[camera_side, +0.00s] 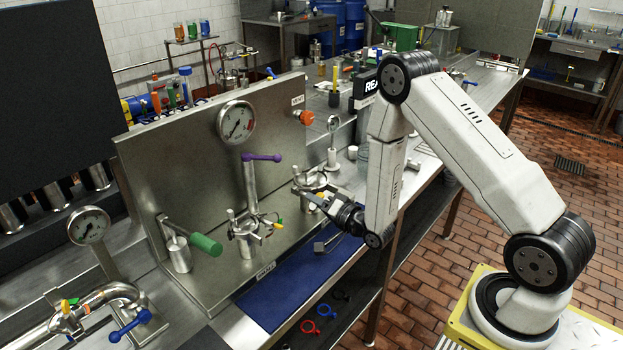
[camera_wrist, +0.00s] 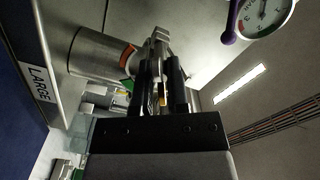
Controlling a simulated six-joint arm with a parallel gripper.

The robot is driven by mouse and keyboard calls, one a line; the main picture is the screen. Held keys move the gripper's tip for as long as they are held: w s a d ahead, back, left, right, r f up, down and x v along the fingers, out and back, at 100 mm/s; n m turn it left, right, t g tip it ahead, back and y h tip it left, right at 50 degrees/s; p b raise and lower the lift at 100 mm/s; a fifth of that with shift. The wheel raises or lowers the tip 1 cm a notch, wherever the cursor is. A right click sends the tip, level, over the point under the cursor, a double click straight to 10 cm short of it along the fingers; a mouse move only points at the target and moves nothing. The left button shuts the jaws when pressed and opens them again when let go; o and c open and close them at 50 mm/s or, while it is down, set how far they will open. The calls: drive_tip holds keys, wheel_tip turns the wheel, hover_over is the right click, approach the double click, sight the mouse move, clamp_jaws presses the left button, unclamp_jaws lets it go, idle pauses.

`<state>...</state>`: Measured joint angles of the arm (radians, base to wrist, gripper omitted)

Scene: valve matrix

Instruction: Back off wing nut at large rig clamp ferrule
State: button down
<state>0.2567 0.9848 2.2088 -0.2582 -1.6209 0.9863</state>
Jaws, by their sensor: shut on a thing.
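In the wrist view the steel cylinder of the large rig (camera_wrist: 100,55) stands out sideways beside a plate marked LARGE (camera_wrist: 38,82). At its end are an orange ring and a clamp with a metal wing nut (camera_wrist: 160,42). My gripper (camera_wrist: 161,70) has its two dark fingers shut on the wing nut, one on each side. In the side view my gripper (camera_side: 320,199) reaches in from the right to the right-hand clamp rig (camera_side: 310,180). The fingers and clamp hide much of the nut there. A yellow-orange piece (camera_wrist: 163,95) shows between the fingers.
A second clamp rig (camera_side: 245,238) stands to the left, below a purple-handled valve (camera_side: 261,157). A green-handled lever (camera_side: 206,244) is further left. A steel back panel with a gauge (camera_side: 236,122) rises behind. A blue mat (camera_side: 295,285) lies in front.

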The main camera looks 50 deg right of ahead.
drive_tip(key=n, duration=0.4)
drive_tip(key=shift+n, duration=2.1)
drive_tip(key=c, duration=0.7)
unclamp_jaws()
drive_tip(key=shift+c, duration=0.2)
drive_tip(key=shift+s, duration=0.15)
drive_tip(key=s, duration=0.7)
drive_tip(key=shift+s, duration=0.3)
